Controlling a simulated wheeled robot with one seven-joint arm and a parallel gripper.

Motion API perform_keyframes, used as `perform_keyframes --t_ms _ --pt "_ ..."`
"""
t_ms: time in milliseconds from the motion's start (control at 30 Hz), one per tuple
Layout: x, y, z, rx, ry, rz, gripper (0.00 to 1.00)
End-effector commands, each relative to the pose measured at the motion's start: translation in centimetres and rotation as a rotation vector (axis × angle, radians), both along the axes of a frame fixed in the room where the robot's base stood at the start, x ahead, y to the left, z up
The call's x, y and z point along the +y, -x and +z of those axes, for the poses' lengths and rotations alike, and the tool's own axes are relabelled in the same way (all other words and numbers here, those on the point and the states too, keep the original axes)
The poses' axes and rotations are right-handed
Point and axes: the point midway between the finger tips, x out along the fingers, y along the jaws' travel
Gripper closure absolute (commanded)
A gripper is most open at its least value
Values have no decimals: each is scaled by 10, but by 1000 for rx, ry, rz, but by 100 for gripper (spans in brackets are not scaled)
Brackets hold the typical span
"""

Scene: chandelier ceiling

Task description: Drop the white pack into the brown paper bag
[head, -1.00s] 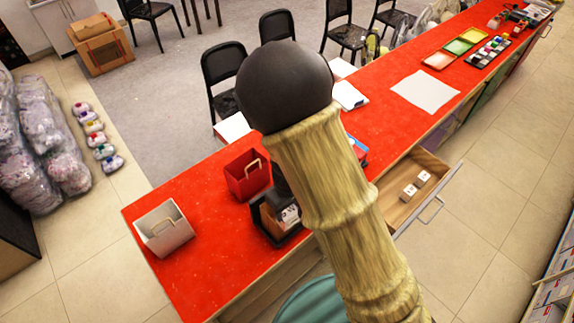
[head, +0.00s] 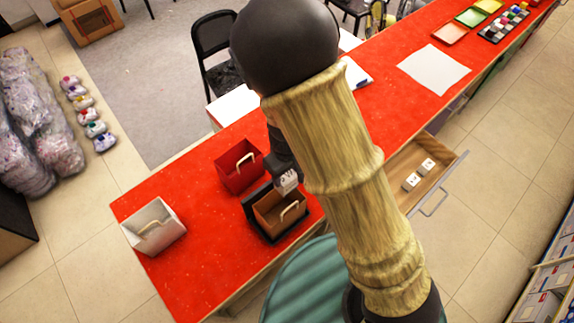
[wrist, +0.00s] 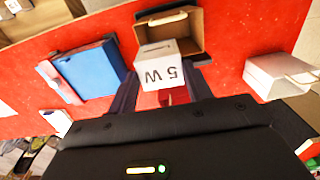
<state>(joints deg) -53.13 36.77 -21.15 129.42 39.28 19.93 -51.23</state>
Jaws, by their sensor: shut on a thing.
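My gripper (head: 286,166) is shut on the white pack (head: 287,181), a small white box. In the wrist view the pack (wrist: 162,64), marked "5 W", sits between the fingers (wrist: 160,90). The open brown paper bag (head: 280,212), with a pale handle, stands on the red counter in a black holder. In the head view the pack shows at the bag's far rim. In the wrist view the brown bag (wrist: 182,30) lies just beyond the pack, which overlaps its near edge. The height of the pack over the rim is hard to tell.
A red bag (head: 239,168) and a white bag (head: 153,226) stand on the red counter (head: 205,250) left of the brown one. An open drawer (head: 402,166) holds two white packs.

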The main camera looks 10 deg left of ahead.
Motion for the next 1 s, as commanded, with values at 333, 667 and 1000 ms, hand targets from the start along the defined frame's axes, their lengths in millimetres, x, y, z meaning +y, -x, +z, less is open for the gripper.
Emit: perform_keyframes --t_ms 333,667,1000 --pt "1 1 -10 1 1 2 85" --pt "0 0 -48 1 0 -2 85" --pt "0 0 -61 1 -1 -2 85"
